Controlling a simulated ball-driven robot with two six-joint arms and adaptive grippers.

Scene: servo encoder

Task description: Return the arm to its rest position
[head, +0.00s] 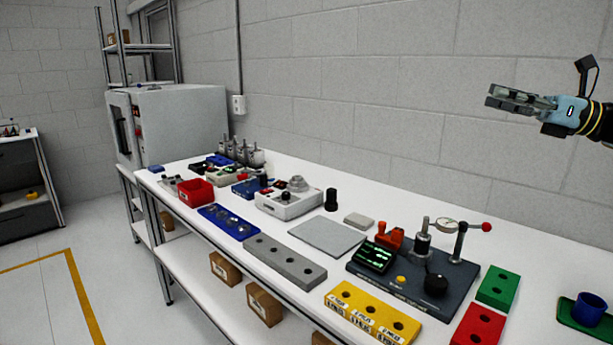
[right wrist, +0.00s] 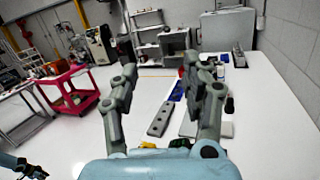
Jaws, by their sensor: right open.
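My right gripper (head: 496,96) is raised high at the right of the head view, in front of the block wall and well above the bench. Its fingers point left. In the right wrist view my right gripper (right wrist: 160,72) has its two fingers spread apart with nothing between them. My left gripper (right wrist: 32,170) shows small and dark at the bottom left corner of the right wrist view. Its jaws are too small to read. It is out of the head view.
The white bench (head: 330,285) below carries a dark test fixture (head: 430,293), a yellow block (head: 372,314), a grey block (head: 284,262), a red bin (head: 196,191) and a blue cup (head: 588,309). A pink cart (right wrist: 70,90) stands off to the left. The air around my right gripper is clear.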

